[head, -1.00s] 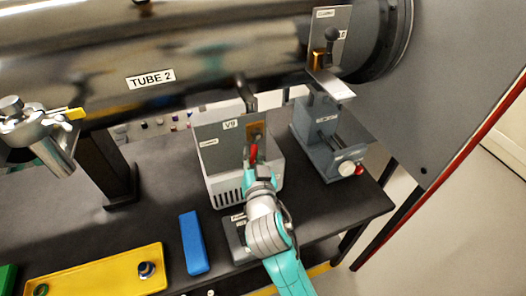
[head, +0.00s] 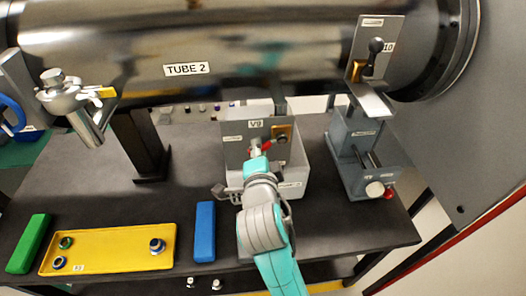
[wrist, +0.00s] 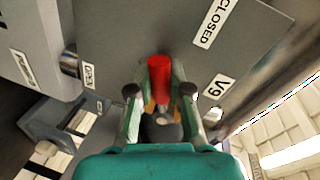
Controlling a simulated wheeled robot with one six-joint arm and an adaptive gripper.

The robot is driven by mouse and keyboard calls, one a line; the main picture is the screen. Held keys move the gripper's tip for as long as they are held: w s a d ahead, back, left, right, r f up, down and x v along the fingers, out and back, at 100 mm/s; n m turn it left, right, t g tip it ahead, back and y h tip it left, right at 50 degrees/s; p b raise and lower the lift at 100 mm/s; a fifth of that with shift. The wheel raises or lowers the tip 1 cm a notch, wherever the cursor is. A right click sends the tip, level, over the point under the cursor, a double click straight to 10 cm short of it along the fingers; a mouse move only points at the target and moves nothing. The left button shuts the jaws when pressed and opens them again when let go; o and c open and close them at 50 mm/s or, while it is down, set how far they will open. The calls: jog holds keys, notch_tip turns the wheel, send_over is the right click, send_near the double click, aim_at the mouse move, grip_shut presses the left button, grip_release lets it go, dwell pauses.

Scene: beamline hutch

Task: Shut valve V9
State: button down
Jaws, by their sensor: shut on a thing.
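The V9 panel (head: 236,155) is a grey plate below TUBE 2, with a V9 label (head: 255,124) at its top edge. Its valve has a brass body (head: 282,134) and a red lever (head: 267,148). The lever slants down and left from the brass body. My gripper (head: 256,160) is shut on the red lever. In the wrist view, the red lever (wrist: 159,75) sits between the two fingers of my gripper (wrist: 160,95). A CLOSED label (wrist: 214,24) and an OPEN label (wrist: 90,76) show on the plate. The fingers partly hide the valve body.
TUBE 2 (head: 130,55) runs above the panel. A second valve with a black knob (head: 376,45) and a grey stand (head: 355,150) are to the right. A blue block (head: 205,232), yellow tray (head: 120,262) and green block (head: 28,243) lie on the bench at left.

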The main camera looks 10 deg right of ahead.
jog(key=shift+a+r+m+y, duration=0.1)
jog(key=shift+r+m+y, duration=0.2)
jog(key=shift+r+m, duration=0.4)
jog(key=shift+a+r+m+y, duration=0.1)
jog(key=shift+r+m+y, duration=0.25)
jog(key=shift+m, duration=0.65)
jog(key=c, duration=1.1)
grip_release()
jog(key=s, duration=0.2)
jog(key=s+r, duration=0.1)
jog(key=s, duration=0.4)
jog(key=shift+s+r, duration=0.2)
jog(key=shift+r, duration=0.05)
